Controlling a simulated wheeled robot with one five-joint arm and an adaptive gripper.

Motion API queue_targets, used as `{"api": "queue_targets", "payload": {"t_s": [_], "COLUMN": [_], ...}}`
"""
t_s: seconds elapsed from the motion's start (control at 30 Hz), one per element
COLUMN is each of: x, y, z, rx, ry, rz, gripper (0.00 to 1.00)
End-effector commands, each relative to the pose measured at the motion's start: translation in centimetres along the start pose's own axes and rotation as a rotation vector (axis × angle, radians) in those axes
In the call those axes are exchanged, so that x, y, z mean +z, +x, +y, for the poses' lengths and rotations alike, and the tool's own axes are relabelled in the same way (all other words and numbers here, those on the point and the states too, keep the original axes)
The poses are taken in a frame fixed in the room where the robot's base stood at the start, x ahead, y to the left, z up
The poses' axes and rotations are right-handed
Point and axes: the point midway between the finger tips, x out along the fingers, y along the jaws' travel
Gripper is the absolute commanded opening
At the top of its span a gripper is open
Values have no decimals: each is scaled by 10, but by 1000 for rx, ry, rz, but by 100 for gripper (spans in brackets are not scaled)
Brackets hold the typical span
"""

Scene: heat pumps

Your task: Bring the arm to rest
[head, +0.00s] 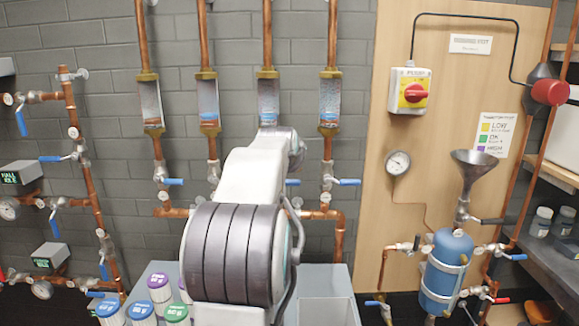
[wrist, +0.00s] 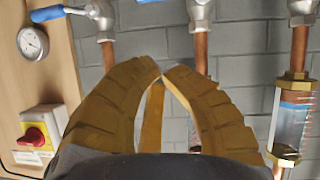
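My gripper (wrist: 162,75) shows in the wrist view as two ridged yellow fingers. Their tips come together with nothing between them. The grey brick wall (wrist: 235,85) and copper pipes are behind them. In the head view my arm rises in the middle, stretched towards the wall with the pipes. My gripper is hidden there behind my own arm links. I cannot tell how far the fingertips are from the pipes.
Glass sight tubes (head: 268,103) and blue-handled valves (head: 348,182) line the wall. A wooden panel on the right carries a red switch (head: 415,92), a gauge (head: 398,163) and a blue tank (head: 446,272). Lidded jars (head: 160,288) and a grey bin (head: 325,312) stand below.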

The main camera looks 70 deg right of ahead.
Motion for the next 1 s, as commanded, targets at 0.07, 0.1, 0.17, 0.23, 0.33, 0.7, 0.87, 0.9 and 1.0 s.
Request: {"api": "queue_targets", "payload": {"t_s": [0.07,0.1,0.17,0.23,0.33,0.7,0.87,0.9,1.0], "x": [1,1,1,0,0,8,65,88,152], "y": [-7,-9,-12,-15,-17,-17,-14,-14,-21], "z": [0,1,1,1,1,0,-11,-15,-27], "rx": [1,1,1,2,2,-4,-29,-37,-55], "ry": [0,0,0,0,0,33,85,96,119], "rz": [2,1,0,0,0,-34,-222,-286,-462], "gripper": [0,0,0,0,0,0,0,0,0]}}
